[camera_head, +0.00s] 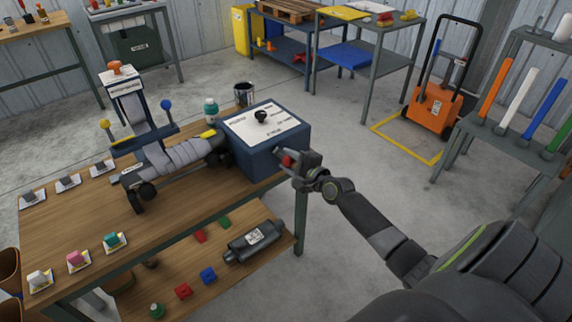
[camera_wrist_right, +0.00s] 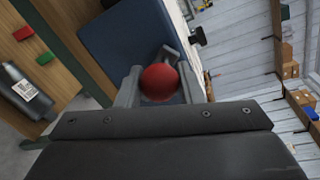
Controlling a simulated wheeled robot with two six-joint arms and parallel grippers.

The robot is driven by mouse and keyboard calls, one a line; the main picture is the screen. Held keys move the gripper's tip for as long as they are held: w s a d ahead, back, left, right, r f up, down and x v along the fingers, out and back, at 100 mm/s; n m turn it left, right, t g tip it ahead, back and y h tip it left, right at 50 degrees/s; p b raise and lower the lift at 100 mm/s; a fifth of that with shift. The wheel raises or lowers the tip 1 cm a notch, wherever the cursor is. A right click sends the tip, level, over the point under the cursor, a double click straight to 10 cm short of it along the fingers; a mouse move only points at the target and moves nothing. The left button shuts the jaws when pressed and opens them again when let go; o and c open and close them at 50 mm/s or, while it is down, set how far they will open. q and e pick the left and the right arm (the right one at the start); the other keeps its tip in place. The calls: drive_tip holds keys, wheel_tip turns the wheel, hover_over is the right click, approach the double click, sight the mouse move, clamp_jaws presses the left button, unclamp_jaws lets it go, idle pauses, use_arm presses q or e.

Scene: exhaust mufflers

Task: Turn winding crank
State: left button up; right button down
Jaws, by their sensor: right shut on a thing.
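The winding crank has a red ball knob (camera_head: 287,161) at the right side of a dark blue box (camera_head: 262,155). The box has a white top panel with a black knob and stands at the right end of the wooden bench. My right gripper (camera_head: 292,162) is shut on the red knob. In the right wrist view the red knob (camera_wrist_right: 160,82) sits between the two fingers, with a grey crank arm (camera_wrist_right: 172,53) behind it against the blue box (camera_wrist_right: 125,42). My left gripper is not in view.
A grey wrapped muffler (camera_head: 180,155) lies in a fixture left of the box, beside levers with blue and yellow balls. A lower shelf (camera_head: 215,255) holds a dark canister and small coloured blocks. An orange cart (camera_head: 433,108) stands on the floor behind.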

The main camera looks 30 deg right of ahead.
drive_tip(key=shift+d+r+m, duration=0.3)
drive_tip(key=shift+d+m, duration=0.1)
drive_tip(key=shift+m, duration=0.1)
idle(0.3)
drive_tip(key=c, duration=1)
unclamp_jaws()
drive_tip(key=shift+p+v, duration=0.85)
drive_tip(key=shift+v, duration=7.85)
drive_tip(key=shift+d+f, duration=0.1)
drive_tip(key=shift+d, duration=0.05)
